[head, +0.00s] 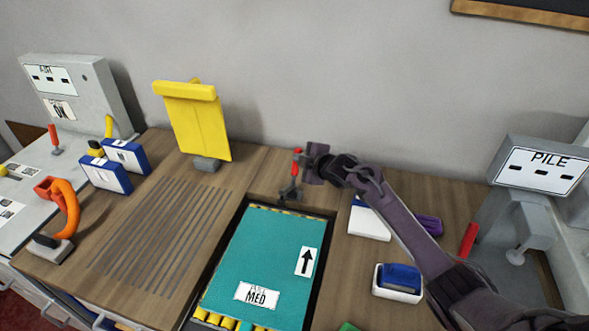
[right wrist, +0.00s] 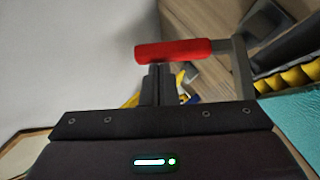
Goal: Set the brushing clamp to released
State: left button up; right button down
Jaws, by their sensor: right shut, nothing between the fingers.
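The brushing clamp has a red handle (head: 297,159) on a grey lever and bracket (head: 289,192). It stands at the back edge of the teal rug piece (head: 265,258), with the handle pointing up. My right gripper (head: 311,160) is shut and empty, just right of the handle. In the right wrist view, the red handle (right wrist: 172,50) lies across the tips of the closed fingers (right wrist: 158,85). The fingers are at or very near the handle; I cannot tell whether they touch. My left gripper is out of view.
A yellow board (head: 195,125) stands at the back left. A blue-topped stamp (head: 398,281) and the PILE machine (head: 541,165) are at right. Grooved tabletop left of the rug is clear.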

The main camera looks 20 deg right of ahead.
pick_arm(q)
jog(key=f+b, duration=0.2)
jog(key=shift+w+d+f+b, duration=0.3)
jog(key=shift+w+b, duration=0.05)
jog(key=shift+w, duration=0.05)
pick_arm(e)
jog(key=w+d+f+m+g, duration=0.1)
jog(key=w+d+f+g+y, duration=0.1)
jog(key=w, duration=0.1)
jog(key=shift+m+g, duration=0.4)
jog(key=shift+d, duration=0.1)
jog(key=r+p, duration=0.2)
jog(key=a+r+p, duration=0.1)
jog(key=shift+s+r+p, duration=0.35)
jog(key=shift+r, duration=0.05)
pick_arm(q)
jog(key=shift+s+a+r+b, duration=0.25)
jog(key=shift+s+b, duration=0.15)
jog(key=shift+b, duration=0.3)
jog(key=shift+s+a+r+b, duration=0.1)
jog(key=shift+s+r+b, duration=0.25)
jog(key=shift+b, duration=0.3)
pick_arm(e)
send_near(297, 149)
jog(key=shift+v, duration=1.3)
